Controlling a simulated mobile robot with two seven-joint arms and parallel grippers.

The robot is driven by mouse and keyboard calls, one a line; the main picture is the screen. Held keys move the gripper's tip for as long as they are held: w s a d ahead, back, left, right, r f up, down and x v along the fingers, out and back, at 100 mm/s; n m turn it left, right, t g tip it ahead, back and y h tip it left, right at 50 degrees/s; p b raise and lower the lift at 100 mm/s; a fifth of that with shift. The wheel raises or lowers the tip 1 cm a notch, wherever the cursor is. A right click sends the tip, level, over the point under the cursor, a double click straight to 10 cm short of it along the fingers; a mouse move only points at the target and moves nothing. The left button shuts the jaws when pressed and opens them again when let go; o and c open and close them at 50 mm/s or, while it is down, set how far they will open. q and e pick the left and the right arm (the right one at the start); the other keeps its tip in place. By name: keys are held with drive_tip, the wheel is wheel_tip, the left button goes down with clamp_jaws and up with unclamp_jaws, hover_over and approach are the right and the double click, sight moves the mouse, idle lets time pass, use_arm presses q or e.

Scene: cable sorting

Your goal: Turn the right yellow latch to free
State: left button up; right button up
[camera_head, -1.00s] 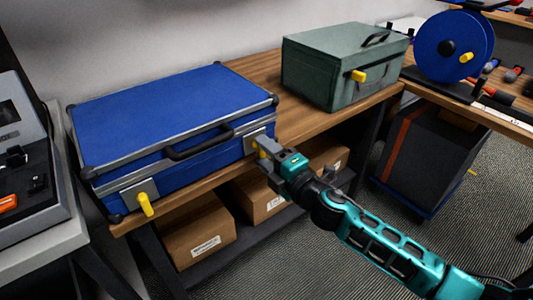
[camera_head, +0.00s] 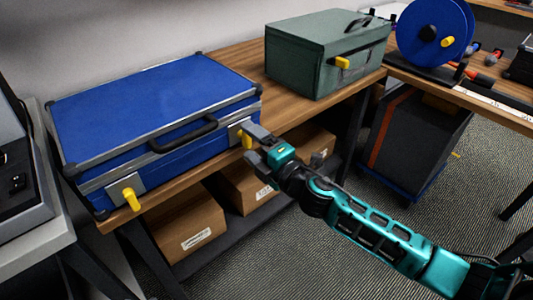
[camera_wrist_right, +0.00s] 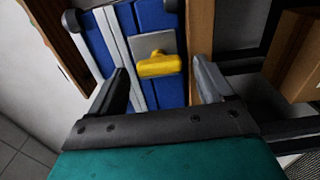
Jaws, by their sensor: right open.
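The blue case (camera_head: 150,100) lies closed on the wooden bench. Its right yellow latch (camera_head: 247,140) sits on a grey plate at the front right corner, its handle hanging roughly downward. In the right wrist view the same latch (camera_wrist_right: 158,65) shows between my fingers, with gaps on both sides. My right gripper (camera_head: 252,145) is open at the latch, one finger above and one below in the head view; it also shows in the wrist view (camera_wrist_right: 162,85). The left yellow latch (camera_head: 131,199) hangs at the case's front left. My left gripper is out of view.
A black handle (camera_head: 184,135) sticks out between the latches. A green box (camera_head: 310,65) with its own yellow latch stands farther right on the bench. Cardboard boxes (camera_head: 192,230) fill the shelf below. A blue reel (camera_head: 432,32) stands at the back right.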

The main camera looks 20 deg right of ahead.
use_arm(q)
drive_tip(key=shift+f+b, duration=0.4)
use_arm(e)
drive_tip(key=v, duration=1.2)
drive_tip(key=shift+s, duration=0.3)
use_arm(q)
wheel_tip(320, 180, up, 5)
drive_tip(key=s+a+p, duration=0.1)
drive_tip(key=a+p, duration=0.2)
drive_tip(key=p, duration=0.6)
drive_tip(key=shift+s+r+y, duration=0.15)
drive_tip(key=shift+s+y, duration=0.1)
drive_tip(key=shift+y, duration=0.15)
use_arm(e)
drive_tip(key=s+a+f+m+g+h, duration=0.1)
drive_tip(key=s+f+m+g+h, duration=0.1)
drive_tip(key=s+f+m, duration=0.3)
drive_tip(key=s+a+f+m+g+h, duration=0.1)
drive_tip(key=s+f+m+g, duration=0.3)
drive_tip(key=m, duration=1)
drive_tip(key=shift+s+a+f+m+h, duration=0.2)
drive_tip(key=shift+s+f+m+h, duration=0.1)
drive_tip(key=shift+s+f+h, duration=0.4)
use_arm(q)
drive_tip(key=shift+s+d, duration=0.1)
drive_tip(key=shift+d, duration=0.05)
use_arm(e)
drive_tip(key=shift+s, duration=0.1)
